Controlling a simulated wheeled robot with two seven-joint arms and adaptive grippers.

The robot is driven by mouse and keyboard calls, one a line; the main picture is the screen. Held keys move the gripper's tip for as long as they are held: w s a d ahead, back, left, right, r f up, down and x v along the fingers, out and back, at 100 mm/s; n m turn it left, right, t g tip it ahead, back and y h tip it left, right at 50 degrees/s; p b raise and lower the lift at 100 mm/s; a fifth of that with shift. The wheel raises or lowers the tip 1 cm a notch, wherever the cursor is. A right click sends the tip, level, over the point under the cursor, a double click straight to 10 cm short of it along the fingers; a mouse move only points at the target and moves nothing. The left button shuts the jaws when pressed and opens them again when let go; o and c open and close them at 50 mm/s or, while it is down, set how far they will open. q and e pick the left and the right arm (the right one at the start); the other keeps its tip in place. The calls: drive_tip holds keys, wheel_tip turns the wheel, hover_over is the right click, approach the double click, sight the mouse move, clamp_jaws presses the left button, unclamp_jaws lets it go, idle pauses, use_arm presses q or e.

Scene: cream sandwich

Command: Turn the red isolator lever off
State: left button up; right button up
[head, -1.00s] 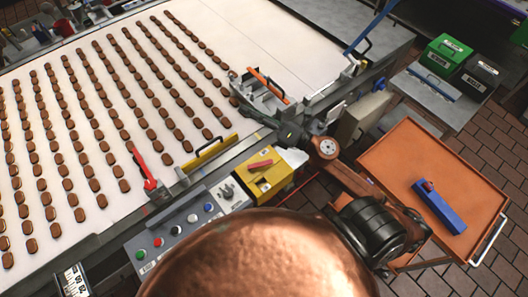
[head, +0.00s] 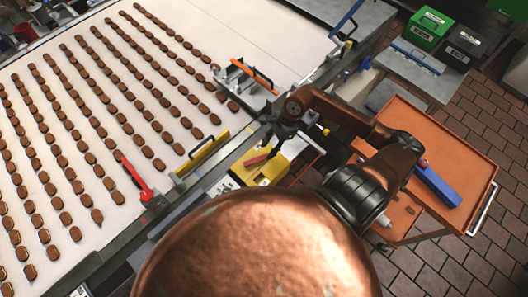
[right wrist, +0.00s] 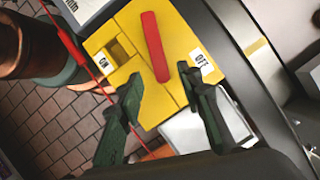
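The red isolator lever (right wrist: 155,47) is a flat red bar on a yellow box (right wrist: 183,40) in the right wrist view. An ON label (right wrist: 103,62) lies to its left and an OFF label (right wrist: 202,65) to its right. The lever's lower end lies between the two labels. My right gripper (right wrist: 155,85) is open, its dark fingertips around or just short of that lower end; contact is not clear. In the head view the gripper (head: 272,148) is over the yellow box (head: 278,170), partly hiding it beside the red lever (head: 257,160). My left gripper is out of view.
A conveyor (head: 255,40) with rows of brown biscuits fills the left. A different red handle (head: 137,178) and a yellow guard (head: 203,150) stand on its edge. An orange cart (head: 455,150) with a blue block (head: 437,185) is at right. A red cable (right wrist: 75,50) passes beside the box.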

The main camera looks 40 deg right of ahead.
sight(262, 157)
drive_tip(key=shift+p+x, duration=0.3)
drive_tip(key=shift+x, duration=1.7)
drive_tip(key=shift+a, duration=0.1)
drive_tip(key=shift+c, duration=0.3)
clamp_jaws()
